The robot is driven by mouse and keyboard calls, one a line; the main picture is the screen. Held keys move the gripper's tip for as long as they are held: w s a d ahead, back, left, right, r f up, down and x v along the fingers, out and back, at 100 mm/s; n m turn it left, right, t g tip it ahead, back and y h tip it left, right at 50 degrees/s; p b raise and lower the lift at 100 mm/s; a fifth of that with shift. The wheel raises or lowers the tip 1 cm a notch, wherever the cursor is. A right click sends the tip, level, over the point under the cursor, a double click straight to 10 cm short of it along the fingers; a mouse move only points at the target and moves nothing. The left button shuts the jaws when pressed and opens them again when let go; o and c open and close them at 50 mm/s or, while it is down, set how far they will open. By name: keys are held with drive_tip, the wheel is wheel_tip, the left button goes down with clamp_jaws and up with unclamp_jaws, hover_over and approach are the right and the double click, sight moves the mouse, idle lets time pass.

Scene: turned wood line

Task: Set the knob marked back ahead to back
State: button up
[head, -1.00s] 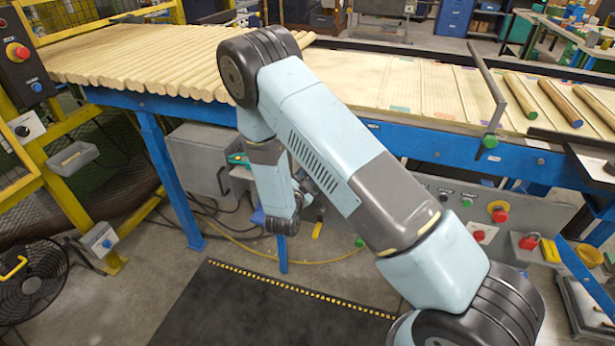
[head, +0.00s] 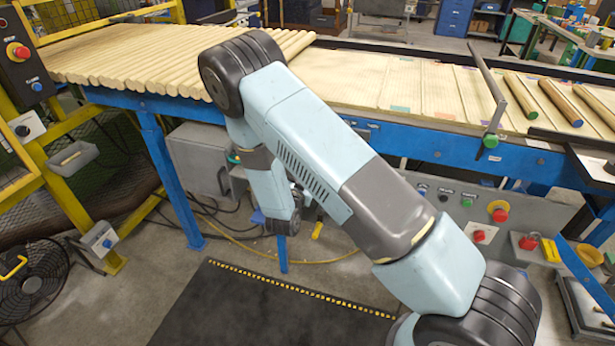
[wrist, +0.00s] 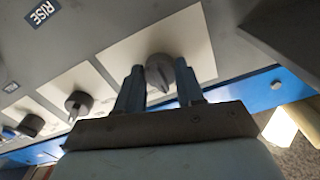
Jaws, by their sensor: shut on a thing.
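In the wrist view, my gripper (wrist: 159,82) has one finger on each side of a dark round knob (wrist: 158,70) and is shut on it. The knob sits on a pale square plate (wrist: 205,62) on a grey panel. A raised grip bar crosses its face. No marking by this knob can be read here, so I cannot tell which setting it points to. In the head view, my arm hides the gripper and the held knob.
Another dark knob (wrist: 78,103) sits on its own plate to the left, with a RISE label (wrist: 42,14) above. In the head view, the grey control panel (head: 460,225) under the blue conveyor frame (head: 450,150) carries a red mushroom button (head: 500,215). A black mat (head: 260,310) covers the floor.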

drive_tip(key=n, duration=0.6)
drive_tip(key=shift+s+f, duration=0.1)
drive_tip(key=shift+f, duration=0.05)
drive_tip(key=shift+n, duration=0.3)
drive_tip(key=o, duration=1)
drive_tip(key=shift+o, duration=0.2)
drive_tip(key=v, duration=1.3)
drive_tip(key=shift+s, duration=0.35)
drive_tip(key=shift+a, duration=0.1)
